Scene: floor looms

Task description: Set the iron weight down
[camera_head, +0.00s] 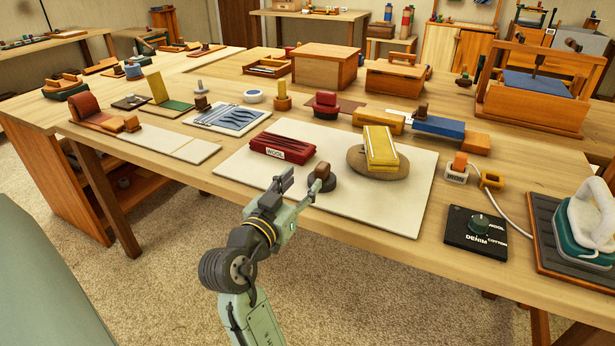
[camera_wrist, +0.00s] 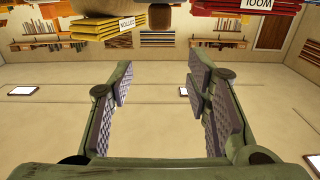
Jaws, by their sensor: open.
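A dark round weight with a brown wooden knob (camera_head: 325,183), which looks like the iron weight, stands upright on the white mat (camera_head: 408,208), close to its front edge. My gripper (camera_head: 300,186) is at the mat's front edge in the head view, its right finger overlapping the weight there. I cannot tell whether they touch. In the wrist view my gripper (camera_wrist: 160,78) is open, with wide empty space between its fingers.
On the mat, a red WOOL bundle (camera_head: 281,147) lies left of the weight and a yellow bundle (camera_head: 380,150) on a brown oval pad lies right. A dial box (camera_head: 475,234) and a clothes iron (camera_head: 588,222) stand at right. The mat's front right is bare.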

